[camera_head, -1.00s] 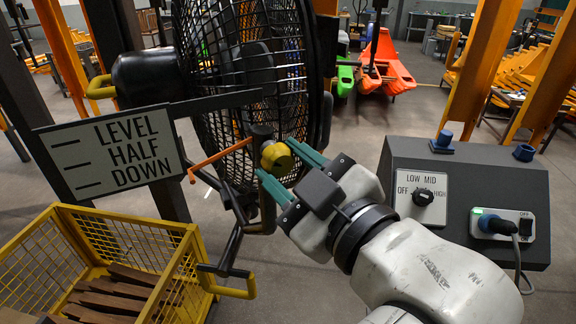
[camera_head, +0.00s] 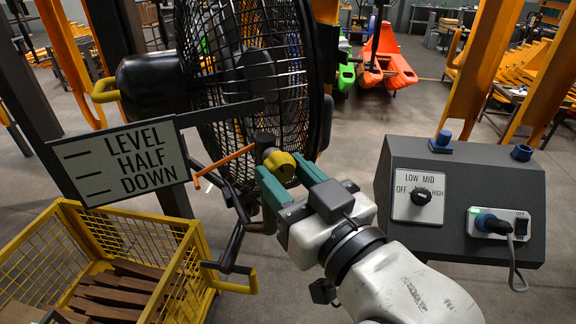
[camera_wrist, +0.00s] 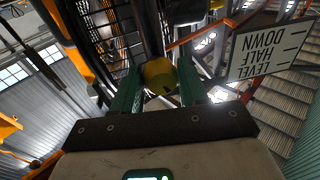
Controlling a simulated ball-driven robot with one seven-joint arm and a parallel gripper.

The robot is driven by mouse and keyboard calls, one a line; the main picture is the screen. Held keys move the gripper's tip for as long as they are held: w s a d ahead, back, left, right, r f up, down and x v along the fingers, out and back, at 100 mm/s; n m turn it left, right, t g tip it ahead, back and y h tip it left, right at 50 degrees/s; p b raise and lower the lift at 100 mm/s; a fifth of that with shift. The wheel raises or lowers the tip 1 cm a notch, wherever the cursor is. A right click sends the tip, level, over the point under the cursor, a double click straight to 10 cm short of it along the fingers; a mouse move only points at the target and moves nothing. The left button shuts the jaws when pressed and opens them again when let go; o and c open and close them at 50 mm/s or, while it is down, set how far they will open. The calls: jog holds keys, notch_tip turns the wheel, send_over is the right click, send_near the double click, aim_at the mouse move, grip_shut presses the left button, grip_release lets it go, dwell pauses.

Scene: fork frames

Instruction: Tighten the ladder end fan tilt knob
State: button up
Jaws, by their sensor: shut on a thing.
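The yellow tilt knob (camera_head: 281,166) sits on the side of the black caged fan (camera_head: 255,75), at a short dark post. My gripper (camera_head: 283,176) has its green fingers on either side of the knob and is shut on it. In the wrist view the knob (camera_wrist: 160,76) shows between the two green fingers (camera_wrist: 159,88). An orange pointer (camera_head: 222,161) sticks out to the left from the knob's post, with its bent tip near the right edge of the LEVEL, HALF, DOWN sign (camera_head: 125,163), about at the DOWN line.
A yellow mesh crate (camera_head: 60,204) with brown bars stands at lower left. A grey control box (camera_head: 460,205) with a speed dial (camera_head: 421,196) and a plugged-in cord stands at right. Orange posts (camera_head: 488,65) rise behind it.

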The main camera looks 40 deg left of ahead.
jog(key=m+p, duration=0.1)
jog(key=m, duration=0.2)
jog(key=m+t+p, duration=0.1)
jog(key=m+p, duration=0.1)
jog(key=m, duration=0.2)
jog(key=shift+s+a+p, duration=0.1)
jog(key=shift+s+p, duration=0.1)
jog(key=shift+p, duration=0.1)
jog(key=m, duration=0.3)
jog(key=m+t, duration=0.1)
jog(key=m, duration=0.2)
jog(key=shift+t, duration=0.3)
jog(key=shift+m, duration=0.4)
jog(key=o, duration=1.1)
jog(key=v, duration=1.1)
jog(key=shift+r, duration=0.1)
